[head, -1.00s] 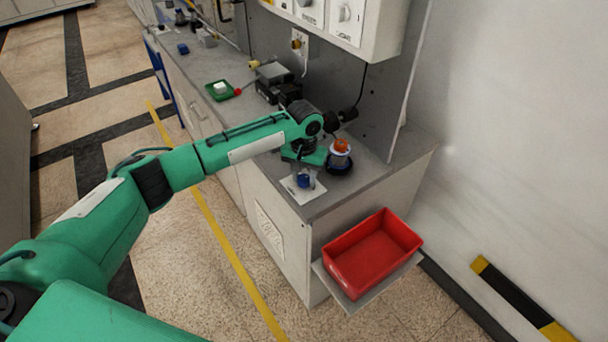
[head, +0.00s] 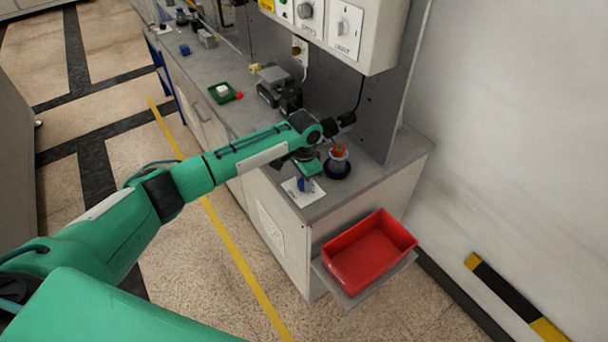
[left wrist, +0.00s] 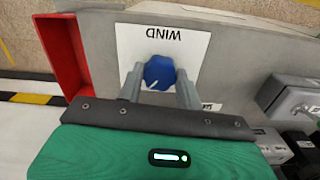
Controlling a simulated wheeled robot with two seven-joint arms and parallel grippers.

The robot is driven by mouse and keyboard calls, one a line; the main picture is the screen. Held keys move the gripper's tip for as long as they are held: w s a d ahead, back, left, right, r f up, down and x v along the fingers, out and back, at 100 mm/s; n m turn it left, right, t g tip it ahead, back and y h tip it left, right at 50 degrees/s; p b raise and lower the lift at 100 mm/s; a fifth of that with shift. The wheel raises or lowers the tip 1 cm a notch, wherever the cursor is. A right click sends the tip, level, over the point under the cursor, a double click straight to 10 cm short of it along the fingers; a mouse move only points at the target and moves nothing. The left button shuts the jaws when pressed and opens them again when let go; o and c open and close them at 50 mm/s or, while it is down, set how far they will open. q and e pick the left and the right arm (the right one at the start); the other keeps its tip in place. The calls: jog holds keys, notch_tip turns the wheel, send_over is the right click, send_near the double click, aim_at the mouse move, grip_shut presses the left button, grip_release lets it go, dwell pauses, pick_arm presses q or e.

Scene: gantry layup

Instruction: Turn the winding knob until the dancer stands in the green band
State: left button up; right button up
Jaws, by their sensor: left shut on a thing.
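The blue winding knob (left wrist: 160,73) sits on a white plate (left wrist: 196,44) marked WIND. In the left wrist view my left gripper (left wrist: 160,88) has its two grey fingers on either side of the knob and is shut on it. A white pointer line shows on the knob. In the head view the knob (head: 305,185) is below my left gripper (head: 306,176) near the counter's front edge. A spool-like thing with an orange top (head: 339,153) and dark base stands beside it. I cannot make out the dancer or a green band. My right gripper is not in view.
A red bin (head: 368,250) stands on a shelf at the counter's end. A dark grey device (head: 278,90) and a green tray (head: 223,93) lie farther along the counter. A control box (head: 335,25) hangs above on the wall panel.

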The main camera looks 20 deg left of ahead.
pick_arm(q)
jog(key=m+p, duration=0.1)
jog(key=m, duration=0.2)
jog(key=shift+r+m, duration=0.1)
jog(key=shift+m, duration=0.2)
jog(key=m+p, duration=0.1)
jog(key=m, duration=0.3)
jog(key=shift+w, duration=0.1)
jog(key=shift+m, duration=0.3)
jog(key=o, duration=1)
notch_tip(320, 180, up, 14)
jog(key=b, duration=0.3)
jog(key=shift+f, duration=0.2)
